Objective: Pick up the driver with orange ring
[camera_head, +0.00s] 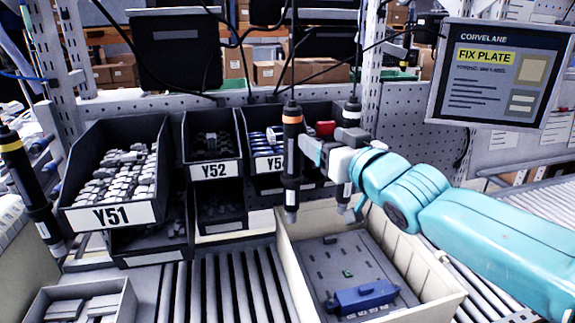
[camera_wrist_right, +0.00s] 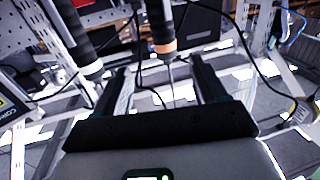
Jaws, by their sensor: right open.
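The driver with the orange ring (camera_head: 292,165) hangs upright on a cable above the left edge of the cream bin. My right gripper (camera_head: 297,144) is open at its upper body, just below the ring, its arm coming in from the right. In the right wrist view, which is upside down, the orange-ringed driver (camera_wrist_right: 161,25) shows between and beyond the two spread fingers (camera_wrist_right: 162,85). Whether a finger touches it I cannot tell. My left gripper is not in view.
Another driver (camera_head: 351,112) hangs close behind my right gripper, partly hidden. A yellow-ringed driver (camera_head: 27,185) is at the far left. Dark parts bins (camera_head: 110,215) stand behind. The cream bin (camera_head: 437,278) holds a grey plate and a blue part.

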